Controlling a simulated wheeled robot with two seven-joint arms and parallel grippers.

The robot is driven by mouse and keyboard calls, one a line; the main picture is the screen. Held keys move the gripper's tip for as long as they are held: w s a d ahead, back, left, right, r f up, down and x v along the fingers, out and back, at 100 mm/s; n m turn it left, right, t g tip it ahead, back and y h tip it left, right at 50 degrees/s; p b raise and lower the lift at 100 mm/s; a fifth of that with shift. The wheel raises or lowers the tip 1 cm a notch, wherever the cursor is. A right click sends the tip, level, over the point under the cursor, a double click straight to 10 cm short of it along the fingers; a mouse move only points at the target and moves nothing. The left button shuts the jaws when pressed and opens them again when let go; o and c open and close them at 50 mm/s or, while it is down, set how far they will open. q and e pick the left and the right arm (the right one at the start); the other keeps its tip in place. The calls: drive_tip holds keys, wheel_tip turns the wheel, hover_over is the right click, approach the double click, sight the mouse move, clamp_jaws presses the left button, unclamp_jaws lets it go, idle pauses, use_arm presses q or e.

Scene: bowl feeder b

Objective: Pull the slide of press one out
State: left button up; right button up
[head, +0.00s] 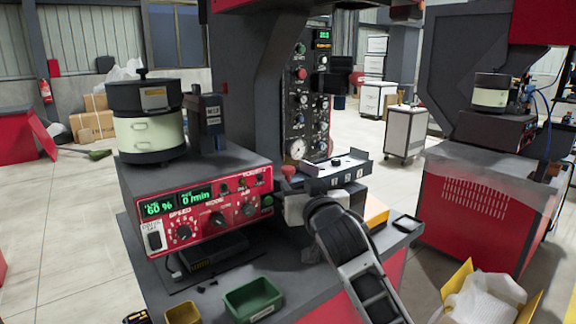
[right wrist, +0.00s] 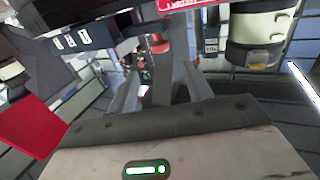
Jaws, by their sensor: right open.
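The slide of press one (head: 335,172) is a dark grey block with several white number labels, at the foot of the press column. A red knob (head: 288,170) shows at its left end. In the right wrist view the labelled block (right wrist: 72,40) is at upper left, and a red knob (right wrist: 158,46) shows beyond the fingers. My right gripper (head: 292,192) is just below the knob and the slide's left end in the head view. Its fingers (right wrist: 152,90) are apart with nothing seen between them. Whether they touch the knob cannot be told. My left gripper is not seen.
The red feeder control box (head: 205,215) with the bowl feeder (head: 150,120) stands close on the left. A green bin (head: 253,300) and a yellow bin (head: 183,313) are at the front. A black-edged tray (head: 407,223) lies at the bench's right edge.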

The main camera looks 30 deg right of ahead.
sight(290, 171)
drive_tip(key=p+x, duration=0.1)
drive_tip(key=x, duration=0.9)
drive_tip(key=shift+w+f+p, duration=0.1)
drive_tip(key=shift+w+p, duration=0.2)
drive_tip(key=shift+w, duration=0.05)
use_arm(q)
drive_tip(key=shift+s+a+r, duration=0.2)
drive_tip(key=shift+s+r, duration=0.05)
